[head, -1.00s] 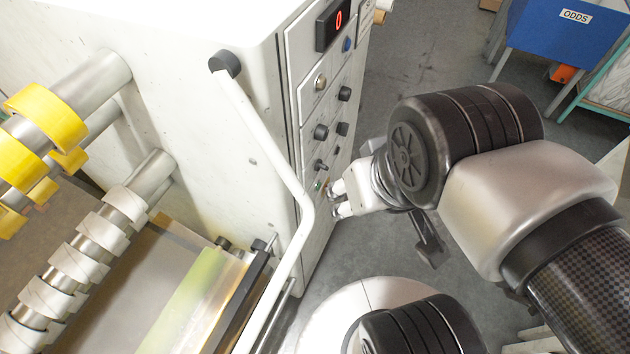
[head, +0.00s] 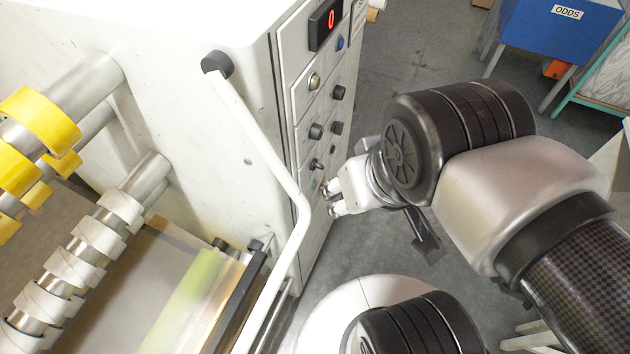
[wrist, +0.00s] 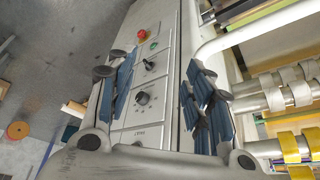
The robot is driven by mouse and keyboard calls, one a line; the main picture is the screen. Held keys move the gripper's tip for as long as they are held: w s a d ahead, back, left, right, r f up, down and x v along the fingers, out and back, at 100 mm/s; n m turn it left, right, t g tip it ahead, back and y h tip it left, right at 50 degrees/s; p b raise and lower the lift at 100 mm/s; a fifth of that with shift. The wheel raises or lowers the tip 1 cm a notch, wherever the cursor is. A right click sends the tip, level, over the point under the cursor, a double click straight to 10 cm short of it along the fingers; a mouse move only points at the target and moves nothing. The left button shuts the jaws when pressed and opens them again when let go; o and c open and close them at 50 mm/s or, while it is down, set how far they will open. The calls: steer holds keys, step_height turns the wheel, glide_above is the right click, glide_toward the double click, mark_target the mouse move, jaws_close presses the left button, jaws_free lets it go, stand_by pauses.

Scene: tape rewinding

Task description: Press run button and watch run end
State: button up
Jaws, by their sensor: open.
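The machine's control panel (head: 315,110) is on the narrow side of a white cabinet. Its display (head: 330,18) shows a red 0. Low on the panel are a small green button (head: 313,184) and a red button near my fingertips; both show better in the wrist view, green (wrist: 153,46) and red (wrist: 141,34). Which is the run button cannot be read. My gripper (head: 333,198) is open and empty, just in front of the lower panel. In the wrist view its fingers (wrist: 160,78) frame the panel on both sides. Contact is not visible.
A white bent handrail (head: 265,140) runs close beside the panel. Yellow tape rolls (head: 40,110) and pale cores (head: 98,236) sit on the machine's shafts at left. A blue ODDS bin (head: 560,40) stands at the back right. Grey floor (head: 400,60) is open beyond the cabinet.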

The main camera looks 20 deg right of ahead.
jaws_close()
stand_by(0.4)
stand_by(1.2)
